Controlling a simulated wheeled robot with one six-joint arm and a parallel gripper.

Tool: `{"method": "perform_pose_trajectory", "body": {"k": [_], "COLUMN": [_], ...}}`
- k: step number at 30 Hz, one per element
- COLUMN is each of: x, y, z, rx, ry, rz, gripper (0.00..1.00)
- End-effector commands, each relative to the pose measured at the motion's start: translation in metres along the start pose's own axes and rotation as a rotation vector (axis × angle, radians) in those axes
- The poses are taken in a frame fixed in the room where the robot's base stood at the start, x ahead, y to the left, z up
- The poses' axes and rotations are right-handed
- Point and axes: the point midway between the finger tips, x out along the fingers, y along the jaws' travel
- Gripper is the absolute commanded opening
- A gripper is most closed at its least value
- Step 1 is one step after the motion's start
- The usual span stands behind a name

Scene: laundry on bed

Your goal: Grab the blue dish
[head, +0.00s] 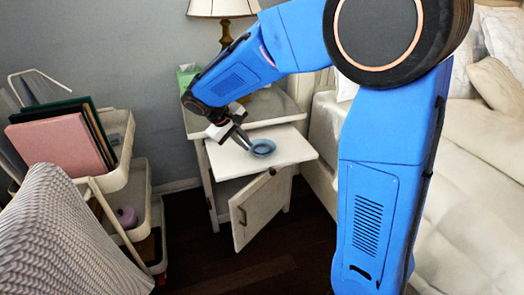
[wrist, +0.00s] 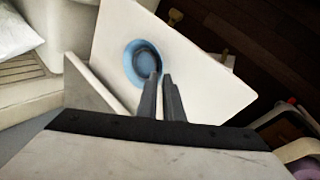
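The blue dish (head: 263,147) is a small round bowl by the pull-out white board of the nightstand. In the wrist view the dish (wrist: 147,62) shows from above, over the white board. My gripper (head: 247,146) is at the dish's left side in the head view. In the wrist view my gripper's two dark fingers (wrist: 161,75) are close together with a narrow gap. One finger overlaps the inside of the dish and the other is just outside, with the rim between their tips. Whether the dish touches the board is hard to tell.
The white board (head: 296,150) juts from the nightstand, above a half-open cabinet door (head: 262,208). A lamp (head: 223,8) and a green tissue box (head: 187,76) stand behind. A trolley (head: 137,185) with books is at left, and the bed (head: 470,190) at right.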

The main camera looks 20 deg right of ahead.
Motion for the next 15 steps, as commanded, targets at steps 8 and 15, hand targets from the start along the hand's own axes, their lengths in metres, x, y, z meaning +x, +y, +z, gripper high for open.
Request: {"method": "perform_pose_trajectory", "body": {"k": [8,15], "x": [0.036,0.050], "y": [-0.002,-0.002], "z": [-0.001,-0.001], "rx": [0.000,-0.001], "ry": [-0.003,0.000], "rz": [-0.001,-0.002], "gripper": [0.07,0.07]}}
